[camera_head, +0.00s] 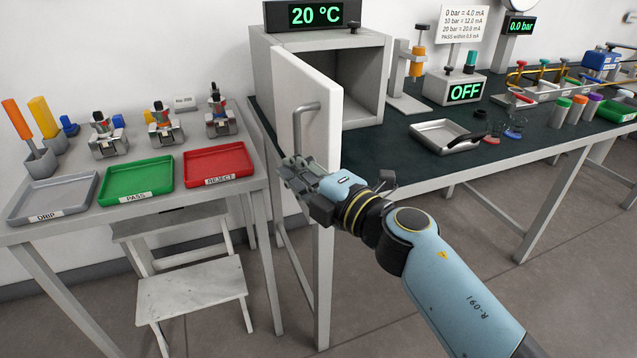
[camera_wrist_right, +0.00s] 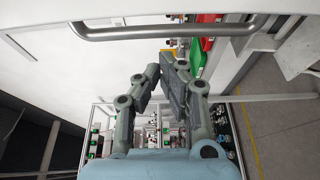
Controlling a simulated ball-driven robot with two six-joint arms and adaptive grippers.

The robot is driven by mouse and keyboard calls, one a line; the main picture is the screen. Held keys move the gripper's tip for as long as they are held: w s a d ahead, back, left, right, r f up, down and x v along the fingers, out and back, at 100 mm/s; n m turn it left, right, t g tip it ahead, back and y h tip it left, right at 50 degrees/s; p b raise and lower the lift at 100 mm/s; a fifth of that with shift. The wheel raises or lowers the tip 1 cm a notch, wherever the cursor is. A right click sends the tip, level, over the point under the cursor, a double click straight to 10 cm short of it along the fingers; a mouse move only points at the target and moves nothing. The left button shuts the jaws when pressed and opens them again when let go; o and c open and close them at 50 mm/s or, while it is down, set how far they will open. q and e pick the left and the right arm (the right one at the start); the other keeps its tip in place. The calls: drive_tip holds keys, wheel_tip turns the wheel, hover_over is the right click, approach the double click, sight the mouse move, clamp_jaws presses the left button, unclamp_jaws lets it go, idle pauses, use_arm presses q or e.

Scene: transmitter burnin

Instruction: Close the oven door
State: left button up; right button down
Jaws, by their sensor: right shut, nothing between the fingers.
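The oven (camera_head: 357,75) is a grey box at the back of the dark-topped bench, with a display reading 20 °C on top. Its white door (camera_head: 322,117) stands wide open, swung out toward me on the left side, and the oven's inside is visible. A grey bar handle (camera_head: 298,125) is on the door's left-facing side; in the right wrist view the handle (camera_wrist_right: 165,33) crosses the top. My right gripper (camera_head: 290,172) is shut and empty, just below the handle in the head view. Whether it touches the door is unclear. My left gripper is not in view.
The left table holds a grey DRIP tray (camera_head: 24,213), a green PASS tray (camera_head: 108,192), a red REJECT tray (camera_head: 243,172) and several transmitters. A step stool (camera_head: 190,290) stands below. A metal tray (camera_head: 424,127) lies on the bench right of the oven.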

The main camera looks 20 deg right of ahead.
sight(301, 154)
drive_tip(key=shift+d, duration=2.05)
